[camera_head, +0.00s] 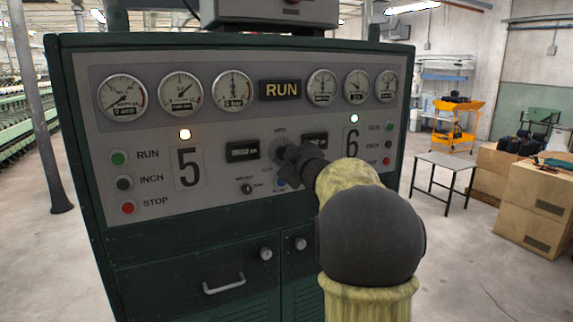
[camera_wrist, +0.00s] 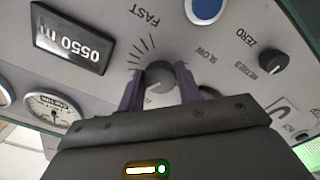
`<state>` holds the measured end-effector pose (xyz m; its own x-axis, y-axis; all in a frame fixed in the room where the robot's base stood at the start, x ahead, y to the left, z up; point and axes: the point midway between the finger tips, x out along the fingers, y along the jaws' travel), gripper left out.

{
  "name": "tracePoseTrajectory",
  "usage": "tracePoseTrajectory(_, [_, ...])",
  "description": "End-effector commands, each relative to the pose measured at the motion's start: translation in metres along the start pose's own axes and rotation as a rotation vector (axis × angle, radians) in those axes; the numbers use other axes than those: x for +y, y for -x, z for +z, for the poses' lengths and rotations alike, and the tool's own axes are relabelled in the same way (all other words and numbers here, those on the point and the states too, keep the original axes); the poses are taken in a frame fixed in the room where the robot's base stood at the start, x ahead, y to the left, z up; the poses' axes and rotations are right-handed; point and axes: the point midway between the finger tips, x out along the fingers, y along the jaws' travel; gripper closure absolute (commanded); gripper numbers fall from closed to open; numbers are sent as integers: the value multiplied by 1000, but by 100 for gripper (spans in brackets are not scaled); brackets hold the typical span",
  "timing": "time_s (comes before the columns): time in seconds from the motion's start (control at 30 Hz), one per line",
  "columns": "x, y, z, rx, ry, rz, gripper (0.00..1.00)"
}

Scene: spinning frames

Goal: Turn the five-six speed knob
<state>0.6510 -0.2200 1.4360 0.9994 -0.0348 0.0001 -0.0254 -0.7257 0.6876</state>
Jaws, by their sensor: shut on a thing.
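In the head view my gripper (camera_head: 291,160) is at the panel's middle, between the large 5 and 6, and hides most of the knob. The control panel (camera_head: 222,180) is light grey, set in a dark green cabinet.
Close to the knob are a blue button (camera_wrist: 205,9), a small black metres/zero knob (camera_wrist: 273,62) and a counter reading 0550 m (camera_wrist: 72,36). Gauges (camera_head: 232,90) and a RUN sign (camera_head: 281,90) line the panel top. A small table (camera_head: 446,160) and cardboard boxes (camera_head: 530,205) stand at right.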

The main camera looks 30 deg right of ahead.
Motion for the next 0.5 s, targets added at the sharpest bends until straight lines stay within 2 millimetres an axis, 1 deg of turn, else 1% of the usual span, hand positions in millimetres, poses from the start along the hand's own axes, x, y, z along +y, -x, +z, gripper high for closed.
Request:
tracePoseTrajectory(0.07, [-3,0,2,2,75,-1,88])
tracePoseTrajectory(0.5, [-3,0,2,1,493,-2,88])
